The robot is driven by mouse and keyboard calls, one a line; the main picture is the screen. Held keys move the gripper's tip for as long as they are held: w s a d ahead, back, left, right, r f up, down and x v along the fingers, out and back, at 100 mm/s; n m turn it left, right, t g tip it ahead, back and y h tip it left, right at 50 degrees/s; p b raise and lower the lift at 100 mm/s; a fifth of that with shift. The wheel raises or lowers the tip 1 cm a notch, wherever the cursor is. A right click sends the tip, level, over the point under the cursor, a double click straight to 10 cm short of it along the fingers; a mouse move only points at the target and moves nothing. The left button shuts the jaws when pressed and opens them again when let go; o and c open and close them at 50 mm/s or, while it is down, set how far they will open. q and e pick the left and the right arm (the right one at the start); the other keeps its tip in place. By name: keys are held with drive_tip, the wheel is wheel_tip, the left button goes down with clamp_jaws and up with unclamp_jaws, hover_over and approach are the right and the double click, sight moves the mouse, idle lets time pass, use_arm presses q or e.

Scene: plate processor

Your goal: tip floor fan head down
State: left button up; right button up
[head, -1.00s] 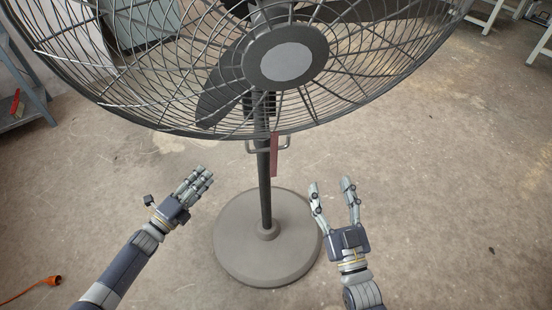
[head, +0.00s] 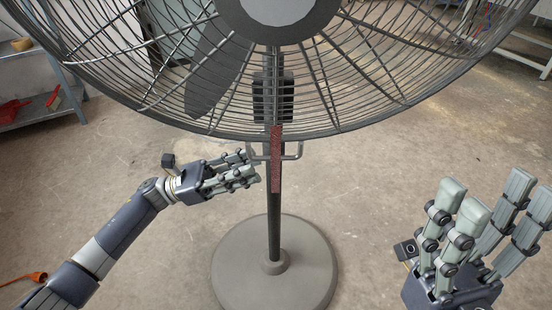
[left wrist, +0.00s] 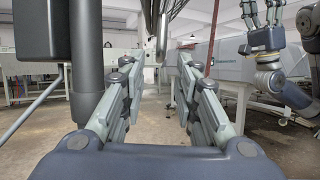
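The floor fan's big round wire-cage head (head: 205,70) fills the top of the head view. It stands on a dark pole (head: 274,225) with a round grey base (head: 273,290). A metal loop handle (head: 298,152) sits at the cage's lower rim, with a red strip (head: 276,165) hanging in front of the pole. My left gripper (head: 252,170) is at the left end of this handle. In the left wrist view its fingers (left wrist: 158,75) are spread, with a metal bar end between them; contact is unclear. My right gripper (head: 488,195) is open and empty, apart from the fan at lower right.
A grey shelf (head: 40,110) with red items stands at the far left. An orange cable plug (head: 38,277) lies on the floor at lower left. White table legs (head: 520,55) show at upper right. The concrete floor around the base is mostly clear.

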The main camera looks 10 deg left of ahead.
sight(275, 159)
use_arm(q)
drive_tip(key=x, duration=0.7)
clamp_jaws()
